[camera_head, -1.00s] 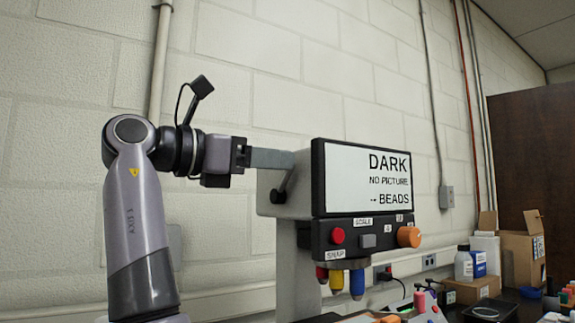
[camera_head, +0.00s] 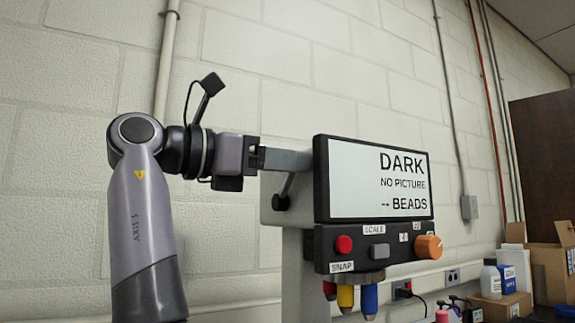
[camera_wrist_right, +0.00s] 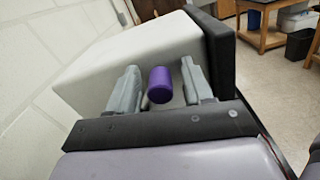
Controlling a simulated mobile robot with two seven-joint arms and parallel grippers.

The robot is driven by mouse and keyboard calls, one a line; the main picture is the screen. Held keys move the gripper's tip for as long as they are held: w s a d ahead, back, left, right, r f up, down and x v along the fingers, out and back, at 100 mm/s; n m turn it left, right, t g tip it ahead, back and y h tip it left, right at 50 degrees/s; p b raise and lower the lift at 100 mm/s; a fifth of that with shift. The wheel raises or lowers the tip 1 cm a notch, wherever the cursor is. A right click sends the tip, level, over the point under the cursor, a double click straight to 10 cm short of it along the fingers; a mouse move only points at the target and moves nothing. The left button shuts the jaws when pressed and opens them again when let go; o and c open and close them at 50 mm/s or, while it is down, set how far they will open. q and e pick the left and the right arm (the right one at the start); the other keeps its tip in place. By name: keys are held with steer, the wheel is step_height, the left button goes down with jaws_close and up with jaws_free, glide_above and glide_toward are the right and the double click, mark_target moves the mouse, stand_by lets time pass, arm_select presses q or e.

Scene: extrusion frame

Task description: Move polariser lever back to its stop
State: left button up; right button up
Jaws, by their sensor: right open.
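The grey microscope unit (camera_head: 296,212) has a screen (camera_head: 380,180) reading "DARK, NO PICTURE, -- BEADS". A short lever (camera_head: 287,186) with a dark knob sits on its left side, partly below my gripper. My right gripper (camera_head: 296,160) reaches in from the left, its grey fingers beside the upper left of the housing. In the right wrist view the fingers (camera_wrist_right: 160,72) are open, on either side of a purple cylindrical knob (camera_wrist_right: 160,85), with gaps on both sides. I cannot tell whether this knob belongs to the polariser lever. My left gripper is not in view.
Below the screen are a red button (camera_head: 343,245), a grey button (camera_head: 379,252) and an orange knob (camera_head: 428,247). Coloured objectives (camera_head: 346,297) hang underneath. Bottles and boxes (camera_head: 505,280) stand at the right. A block wall (camera_head: 240,60) is behind.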

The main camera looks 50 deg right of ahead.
stand_by(0.3)
jaws_close()
steer(key=shift+d, duration=0.1)
